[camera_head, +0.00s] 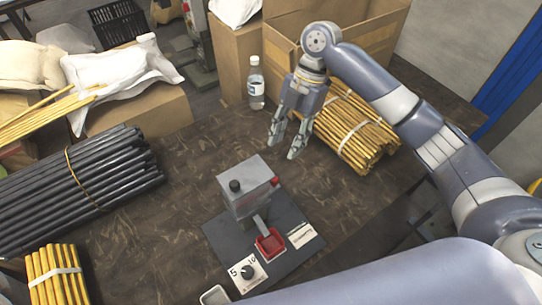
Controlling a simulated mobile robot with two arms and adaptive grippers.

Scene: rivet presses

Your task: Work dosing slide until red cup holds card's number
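The dosing device (248,190) is a grey box with a black knob on top and a small red part on its right side. It stands on a dark base plate (225,240). A grey chute-like part comes down its front to the red cup (270,244), whose contents are too small to make out. A white plate marked 5 and 10 (239,284), with a black dial, lies in front. A white card (302,234) is right of the cup; its number is unreadable. My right gripper (283,153) hangs open and empty behind the device, apart from it. My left gripper is not in view.
Black rods (80,185) and more yellow rods (56,276) lie left. My arm covers the lower right. Table left of the device is clear.

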